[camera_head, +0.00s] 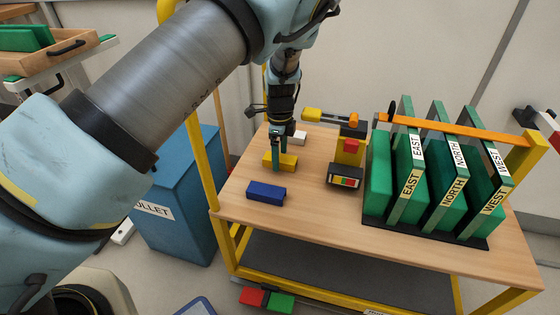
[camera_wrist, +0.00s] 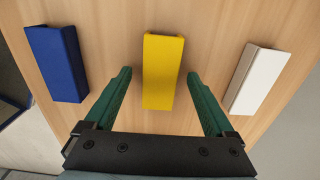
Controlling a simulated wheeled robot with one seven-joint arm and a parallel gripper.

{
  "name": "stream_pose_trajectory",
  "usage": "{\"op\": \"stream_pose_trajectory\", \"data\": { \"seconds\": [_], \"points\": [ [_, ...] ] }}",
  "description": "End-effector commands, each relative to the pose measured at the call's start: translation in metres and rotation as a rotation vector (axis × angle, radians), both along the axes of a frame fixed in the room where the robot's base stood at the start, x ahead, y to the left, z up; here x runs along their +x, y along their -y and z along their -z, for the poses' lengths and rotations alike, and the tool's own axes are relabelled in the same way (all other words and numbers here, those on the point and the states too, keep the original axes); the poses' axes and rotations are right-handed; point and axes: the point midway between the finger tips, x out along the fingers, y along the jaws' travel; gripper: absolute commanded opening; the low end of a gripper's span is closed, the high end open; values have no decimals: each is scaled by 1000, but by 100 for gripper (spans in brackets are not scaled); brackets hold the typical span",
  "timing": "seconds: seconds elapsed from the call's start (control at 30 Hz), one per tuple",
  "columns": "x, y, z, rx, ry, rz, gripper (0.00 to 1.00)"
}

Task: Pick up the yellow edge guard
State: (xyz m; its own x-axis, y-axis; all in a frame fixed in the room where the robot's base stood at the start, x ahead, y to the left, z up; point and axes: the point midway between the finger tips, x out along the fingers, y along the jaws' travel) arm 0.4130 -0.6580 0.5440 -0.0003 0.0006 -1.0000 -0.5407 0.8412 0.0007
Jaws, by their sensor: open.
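The yellow edge guard (camera_head: 287,162) lies on the wooden table between a blue and a white guard. In the wrist view the yellow edge guard (camera_wrist: 164,72) lies lengthwise between my two green fingers, with a gap on each side. My gripper (camera_head: 277,160) points down at it from above, and in the wrist view my gripper (camera_wrist: 160,80) is open and empty. Part of the yellow guard is hidden behind the fingers in the head view. I cannot tell exactly how high the fingertips are above the tabletop.
The blue guard (camera_head: 266,193) lies in front and the white guard (camera_head: 299,138) behind. A yellow device with a small display (camera_head: 345,177) stands to the right. Green panels in a rack labelled EAST, NORTH and WEST (camera_head: 412,185) fill the table's right. A blue bin (camera_head: 178,200) stands left.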

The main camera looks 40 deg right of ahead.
Motion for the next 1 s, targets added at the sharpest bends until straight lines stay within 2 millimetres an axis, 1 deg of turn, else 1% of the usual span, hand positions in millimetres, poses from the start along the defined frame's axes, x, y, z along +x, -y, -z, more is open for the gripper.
{"op": "stream_pose_trajectory", "data": {
  "seconds": [0.03,0.1,0.3,1.0],
  "points": [
    [0,0,4,1,0,0,89],
    [0,0,7,-1,1,0,89],
    [0,0,7,-1,1,0,89],
    [0,0,6,0,0,0,10]
  ]
}}
